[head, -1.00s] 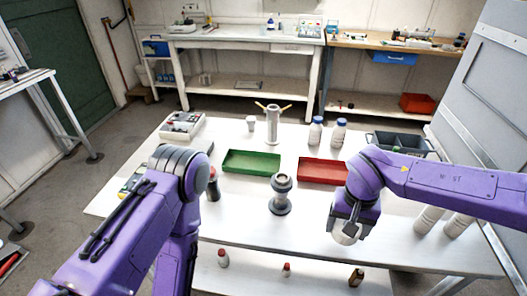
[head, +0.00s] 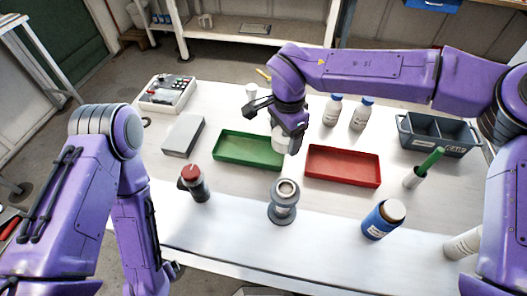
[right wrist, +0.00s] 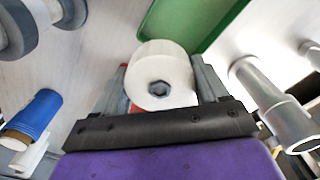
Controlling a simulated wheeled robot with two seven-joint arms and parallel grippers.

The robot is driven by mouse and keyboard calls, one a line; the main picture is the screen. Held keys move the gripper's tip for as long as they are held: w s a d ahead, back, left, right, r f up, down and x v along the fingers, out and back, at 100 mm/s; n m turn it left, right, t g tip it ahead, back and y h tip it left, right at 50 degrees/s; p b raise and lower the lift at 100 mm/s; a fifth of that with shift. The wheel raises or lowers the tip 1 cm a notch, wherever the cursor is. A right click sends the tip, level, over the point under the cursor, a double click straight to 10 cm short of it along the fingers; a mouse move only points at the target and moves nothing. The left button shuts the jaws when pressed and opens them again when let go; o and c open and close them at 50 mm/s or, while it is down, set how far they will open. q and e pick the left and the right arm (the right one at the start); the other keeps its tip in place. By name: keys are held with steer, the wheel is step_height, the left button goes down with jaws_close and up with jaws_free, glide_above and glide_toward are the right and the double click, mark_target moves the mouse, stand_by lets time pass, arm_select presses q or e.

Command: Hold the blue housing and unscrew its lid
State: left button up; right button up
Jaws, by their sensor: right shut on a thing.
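The blue housing (head: 380,222) stands upright on the table right of centre, with a pale round top and a white label. It also shows at the left of the right wrist view (right wrist: 38,112). My right gripper (head: 289,140) is shut on a white round cap-like piece (right wrist: 165,75) with a hexagonal feature in its end face. It holds this piece near the right end of the green tray, away from the housing. I cannot tell whether the piece is the housing's lid. My left gripper (head: 170,275) is low at the table's front edge, mostly hidden by its arm.
A green tray (head: 222,152) and a red tray (head: 342,182) lie mid-table. A grey flanged fixture (head: 283,210) stands in front, with a red-capped dark bottle (head: 197,188) to its left.

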mark_target(266, 154)
steer(key=m, duration=0.2)
steer(key=a+r+m, duration=0.1)
steer(key=m, duration=0.2)
steer(key=a+m, duration=0.1)
steer(key=m, duration=0.1)
steer(key=shift+w+a+r+m+b, duration=0.15)
steer(key=shift+w+a+m+b, duration=0.05)
steer(key=shift+w+m+b, duration=0.15)
steer(key=f+m, duration=0.2)
steer(key=m, duration=0.1)
steer(key=a+f+m+p, duration=0.1)
steer(key=f+m, duration=0.2)
steer(key=w+a+f+m, duration=0.1)
steer(key=f+m, duration=0.2)
steer(key=shift+w+a+m, duration=0.1)
steer(key=shift+a+m, duration=0.1)
steer(key=shift+m, duration=0.05)
steer(key=shift+w+f, duration=0.1)
steer(key=shift+f, duration=0.25)
steer(key=shift+f, duration=0.1)
steer(key=o, duration=0.9)
